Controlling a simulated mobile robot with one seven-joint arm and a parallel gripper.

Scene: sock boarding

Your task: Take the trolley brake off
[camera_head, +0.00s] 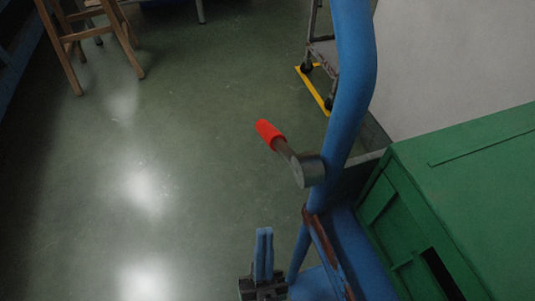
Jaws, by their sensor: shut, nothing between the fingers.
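The hub sits against the blue tube frame (352,80) of the trolley. The lever points up and to the left, out over the floor. My gripper (264,234) is at the bottom centre, below the lever and apart from it. Its two blue fingers are together and point up in the picture, with nothing visible between them.
A green box (470,165) stands at the right beside the blue tube. A wooden stool (95,40) is at the upper left. A wheeled cart (323,52) stands by a yellow floor mark (313,90). The floor left of the lever is clear.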

